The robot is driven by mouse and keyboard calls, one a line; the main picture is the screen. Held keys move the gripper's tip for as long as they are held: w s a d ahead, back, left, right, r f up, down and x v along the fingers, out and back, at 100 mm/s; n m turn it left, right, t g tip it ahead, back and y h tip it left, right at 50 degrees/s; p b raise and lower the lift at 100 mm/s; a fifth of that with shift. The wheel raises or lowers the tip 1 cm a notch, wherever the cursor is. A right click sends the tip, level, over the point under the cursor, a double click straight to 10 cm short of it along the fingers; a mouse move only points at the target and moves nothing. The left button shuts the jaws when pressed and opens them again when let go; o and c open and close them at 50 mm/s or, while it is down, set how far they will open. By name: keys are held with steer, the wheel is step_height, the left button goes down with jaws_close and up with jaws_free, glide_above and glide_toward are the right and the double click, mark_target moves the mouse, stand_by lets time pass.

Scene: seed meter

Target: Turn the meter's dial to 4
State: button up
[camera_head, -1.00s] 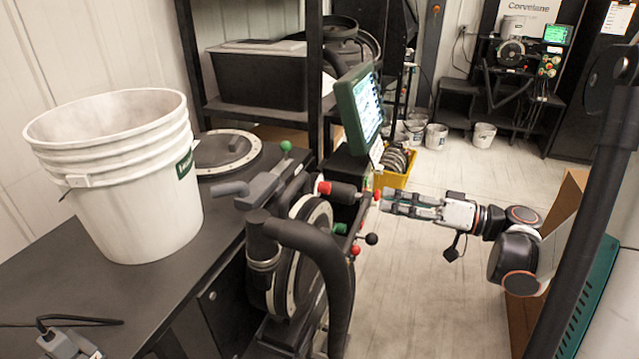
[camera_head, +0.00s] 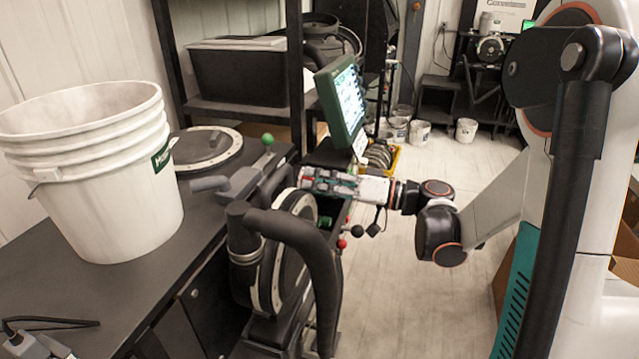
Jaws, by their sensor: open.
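The seed meter (camera_head: 290,262) is a black machine with a round, pale-rimmed housing, beside the bench in the middle of the camera_head view. My gripper (camera_head: 306,180) is open and reaches in from the right, fingers pointing left, over the upper part of the housing. Its fingers cover the spot where the meter's black and red knob shows in the earlier frame. I cannot tell whether the fingers touch the meter. The dial's numbers and setting are not readable. Small green, red and black ball knobs (camera_head: 357,231) show just below my gripper.
A green-framed screen (camera_head: 342,100) stands just above and behind my gripper. A thick black curved pipe (camera_head: 290,230) is in front of the meter. A white bucket (camera_head: 95,190) stands on the dark bench (camera_head: 60,290). The floor to the right is mostly clear.

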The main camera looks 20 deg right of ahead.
jaws_close()
steer(key=shift+m+b, duration=0.4)
steer(key=shift+m, duration=1.8)
jaws_free()
steer(key=shift+d, duration=0.1)
